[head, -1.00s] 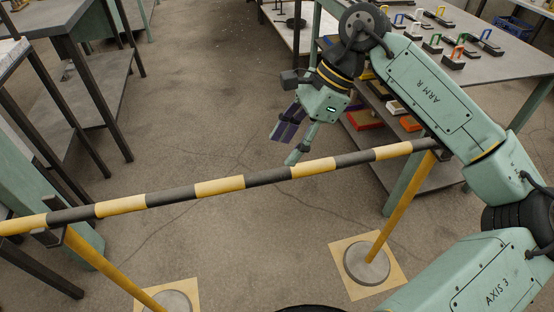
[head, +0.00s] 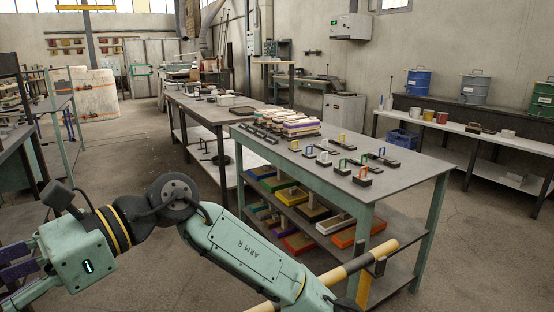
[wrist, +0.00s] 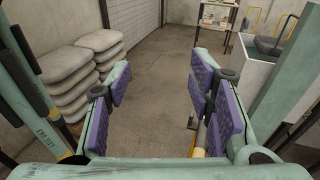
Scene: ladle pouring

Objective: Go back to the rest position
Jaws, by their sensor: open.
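My gripper (wrist: 160,95) is open and empty in the wrist view, its purple-padded fingers spread wide over bare concrete floor. In the head view my gripper (head: 15,275) is at the lower left edge, partly cut off by the frame. My arm runs from there across the bottom of the head view. No ladle shows in the gripper or elsewhere that I can make out.
A workbench (head: 395,182) with several handled blocks stands right of centre. Stacked sacks (wrist: 85,65) lie left in the wrist view.

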